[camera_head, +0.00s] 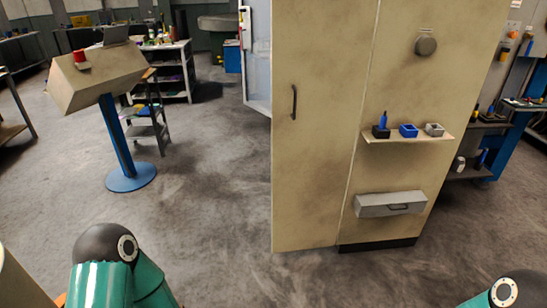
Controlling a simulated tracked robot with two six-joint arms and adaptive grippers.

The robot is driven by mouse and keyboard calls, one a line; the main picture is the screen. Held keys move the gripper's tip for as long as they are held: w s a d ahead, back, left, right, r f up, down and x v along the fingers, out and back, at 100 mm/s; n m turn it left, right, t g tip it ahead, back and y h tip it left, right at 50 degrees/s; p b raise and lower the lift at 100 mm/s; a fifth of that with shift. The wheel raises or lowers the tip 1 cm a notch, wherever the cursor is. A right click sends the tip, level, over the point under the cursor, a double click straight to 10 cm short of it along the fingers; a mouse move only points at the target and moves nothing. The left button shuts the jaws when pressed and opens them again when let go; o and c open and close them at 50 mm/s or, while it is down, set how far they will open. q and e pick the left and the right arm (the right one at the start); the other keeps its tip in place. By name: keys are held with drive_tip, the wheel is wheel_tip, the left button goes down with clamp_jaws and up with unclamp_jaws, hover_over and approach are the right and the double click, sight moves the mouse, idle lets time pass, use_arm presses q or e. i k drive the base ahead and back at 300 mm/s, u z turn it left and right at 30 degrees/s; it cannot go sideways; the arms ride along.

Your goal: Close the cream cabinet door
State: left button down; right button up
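The cream cabinet (440,95) stands right of centre. Its tall cream door (315,150) is the panel on the left, with a dark vertical handle (294,102) near its left edge. A pale seam divides the door from the panel on the right. No black plinth shows under the door, and the door looks swung out from the body; how far, I cannot tell. Its inner side is hidden. Teal parts of my arms show at the bottom left and bottom right, away from the door. Neither gripper is in view.
The right panel carries a shelf (395,139) with small blue, black and grey holders, a grey drawer (390,205) and a round knob (426,46). A beige box on a blue stand (118,140) is at left. Floor (215,210) before the door is clear.

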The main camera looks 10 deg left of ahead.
sight(320, 50)
drive_tip(key=u, duration=0.1)
drive_tip(key=i, duration=2)
drive_tip(key=z, duration=0.2)
